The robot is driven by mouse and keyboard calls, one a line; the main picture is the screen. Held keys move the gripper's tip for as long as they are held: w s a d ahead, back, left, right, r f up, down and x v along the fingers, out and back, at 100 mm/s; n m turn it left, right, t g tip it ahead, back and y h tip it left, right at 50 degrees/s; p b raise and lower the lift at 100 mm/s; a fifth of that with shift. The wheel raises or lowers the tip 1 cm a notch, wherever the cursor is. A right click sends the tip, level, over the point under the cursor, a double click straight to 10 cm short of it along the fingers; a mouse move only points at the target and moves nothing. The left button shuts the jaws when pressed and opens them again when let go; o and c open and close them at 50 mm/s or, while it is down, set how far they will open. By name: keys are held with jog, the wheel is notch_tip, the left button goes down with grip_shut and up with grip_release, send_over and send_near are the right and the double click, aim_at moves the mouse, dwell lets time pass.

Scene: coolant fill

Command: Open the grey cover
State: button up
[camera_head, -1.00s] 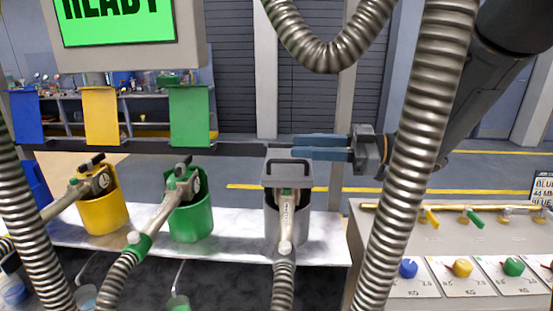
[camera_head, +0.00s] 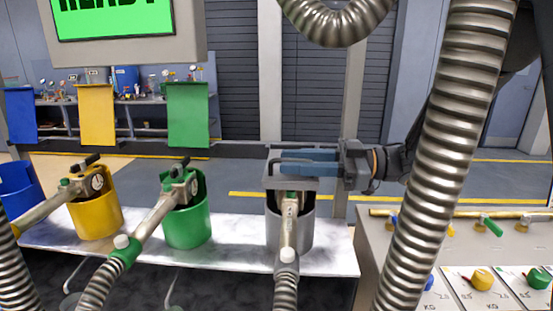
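The grey cover (camera_head: 291,184) has a loop handle on top and sits level over the grey container (camera_head: 303,228) on the white bench. My gripper (camera_head: 296,160) reaches in from the right with its blue fingers lying across the cover's handle. The two fingers show slightly apart, one above the other in the view. They overlap the handle, and whether they touch it is hard to see. A grey nozzle with a corrugated hose (camera_head: 288,225) stands at the front of the grey container.
A green container (camera_head: 187,225) and a yellow one (camera_head: 95,218) with nozzles and open covers (camera_head: 188,115) stand left, with a blue one (camera_head: 20,188) at the edge. A thick hose (camera_head: 440,150) hangs in front at right. A panel with knobs (camera_head: 481,279) stands lower right.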

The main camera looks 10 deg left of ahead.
aim_at(276, 161)
jog(key=shift+s+a+p, duration=0.15)
jog(key=shift+a+p, duration=0.35)
jog(key=shift+a, duration=1.6)
jog(key=shift+c, duration=0.4)
grip_shut()
